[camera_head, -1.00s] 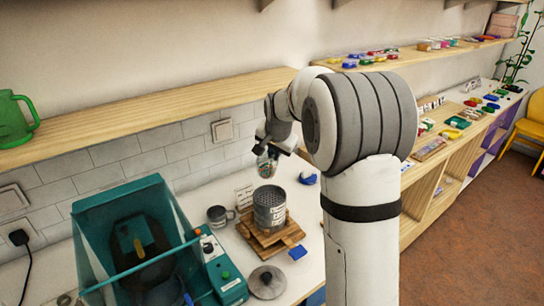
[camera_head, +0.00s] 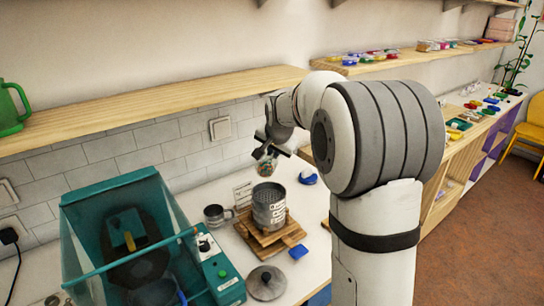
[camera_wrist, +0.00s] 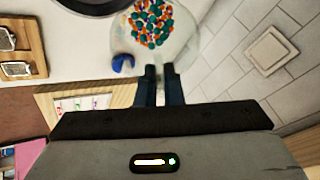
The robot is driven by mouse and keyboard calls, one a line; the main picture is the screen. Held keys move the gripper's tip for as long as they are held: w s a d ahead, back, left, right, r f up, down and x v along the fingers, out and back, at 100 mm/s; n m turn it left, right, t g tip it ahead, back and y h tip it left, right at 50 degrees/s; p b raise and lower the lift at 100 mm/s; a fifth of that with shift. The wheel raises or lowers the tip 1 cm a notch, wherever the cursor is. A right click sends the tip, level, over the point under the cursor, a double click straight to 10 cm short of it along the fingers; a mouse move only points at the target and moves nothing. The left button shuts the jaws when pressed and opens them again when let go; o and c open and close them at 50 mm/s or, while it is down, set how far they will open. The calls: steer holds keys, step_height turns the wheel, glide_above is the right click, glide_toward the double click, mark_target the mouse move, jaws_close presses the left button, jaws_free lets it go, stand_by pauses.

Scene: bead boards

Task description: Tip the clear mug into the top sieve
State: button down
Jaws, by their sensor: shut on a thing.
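The clear mug (camera_head: 265,165) holds a mix of orange, teal and other coloured beads. In the wrist view the mug (camera_wrist: 122,46) shows round, with the beads grouped inside it. My gripper (camera_head: 270,148) is shut on the clear mug and holds it in the air just above the sieve stack, near its back edge. In the wrist view the gripper's fingers (camera_wrist: 158,74) meet at the mug's side. The top sieve (camera_head: 269,192) is the upper part of a grey metal stack on a wooden stand, with its perforated inside showing. The mug looks about upright.
A grey metal mug (camera_head: 216,214) stands left of the stack. A round grey lid (camera_head: 266,283) lies in front, and a blue piece (camera_head: 298,251) sits by the wooden stand (camera_head: 282,240). A teal machine (camera_head: 120,235) fills the left. A wooden shelf (camera_head: 150,105) runs above.

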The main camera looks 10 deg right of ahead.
mark_target(275, 157)
steer(key=shift+s+r+t+b, duration=0.15)
steer(key=shift+t+b, duration=0.55)
steer(key=shift+b, duration=1.2)
steer(key=shift+s+t+b, duration=0.25)
steer(key=shift+t+b, duration=0.45)
steer(key=shift+b, duration=1.15)
steer(key=shift+s+t+b, duration=0.25)
steer(key=shift+t+b, duration=0.45)
steer(key=shift+b, duration=1.3)
steer(key=shift+s+t+b, duration=0.25)
steer(key=shift+t+b, duration=0.45)
steer(key=shift+b, duration=1.25)
steer(key=shift+r, duration=0.1)
steer(key=shift+s+a+b, duration=0.1)
steer(key=shift+s+b, duration=0.1)
steer(key=shift+b, duration=0.5)
steer(key=shift+s+t+b, duration=0.35)
steer(key=shift+t+b, duration=0.55)
steer(key=shift+b, duration=1.55)
steer(key=shift+s+f+t+b, duration=0.3)
steer(key=shift+f+t+b, duration=0.25)
steer(key=shift+b, duration=2.05)
